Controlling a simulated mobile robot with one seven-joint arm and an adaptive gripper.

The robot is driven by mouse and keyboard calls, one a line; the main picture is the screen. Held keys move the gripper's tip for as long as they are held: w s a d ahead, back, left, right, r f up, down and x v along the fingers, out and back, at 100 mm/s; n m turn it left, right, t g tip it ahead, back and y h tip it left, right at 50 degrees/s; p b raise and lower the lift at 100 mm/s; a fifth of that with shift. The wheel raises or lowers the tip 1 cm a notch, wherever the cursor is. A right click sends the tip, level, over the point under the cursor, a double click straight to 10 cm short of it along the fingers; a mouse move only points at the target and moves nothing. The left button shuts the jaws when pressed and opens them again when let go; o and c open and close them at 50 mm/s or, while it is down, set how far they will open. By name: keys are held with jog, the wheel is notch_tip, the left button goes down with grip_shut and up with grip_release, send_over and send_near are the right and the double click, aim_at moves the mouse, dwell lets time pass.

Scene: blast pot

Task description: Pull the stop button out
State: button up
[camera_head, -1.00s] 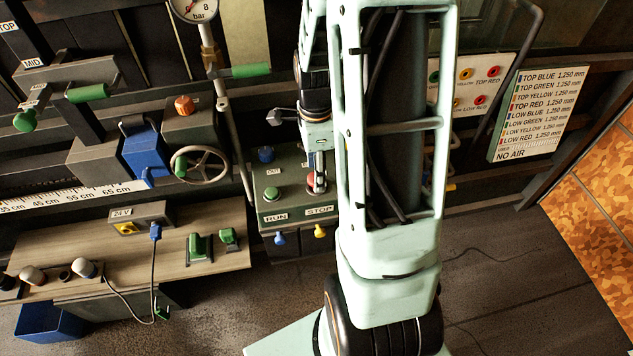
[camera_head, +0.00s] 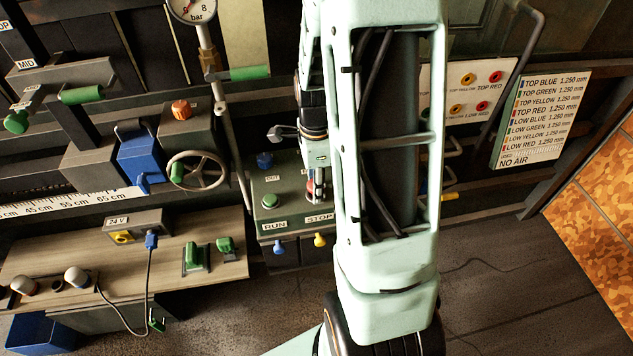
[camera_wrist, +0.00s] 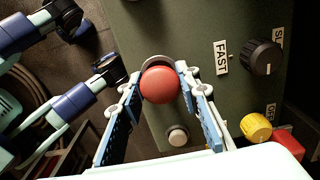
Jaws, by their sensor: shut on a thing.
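The stop button is a round red mushroom head (camera_wrist: 160,85) on the green control panel (camera_wrist: 170,35). In the wrist view it sits between the two fingers of my gripper (camera_wrist: 161,90), which is shut on its sides. A grey ring shows behind its upper edge. I cannot tell whether the button is pushed in or out.
A blue lever (camera_head: 279,247) and a yellow lever (camera_head: 320,240) hang below. A black knob (camera_wrist: 262,57) and a yellow knob (camera_wrist: 256,127) show in the wrist view.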

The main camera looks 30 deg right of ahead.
jog(key=shift+r+p, duration=0.3)
jog(key=shift+r, duration=0.05)
dwell(0.4)
dwell(0.5)
jog(key=o, duration=2)
jog(key=shift+c, duration=0.2)
notch_tip(320, 180, up, 8)
jog(key=p, duration=0.6)
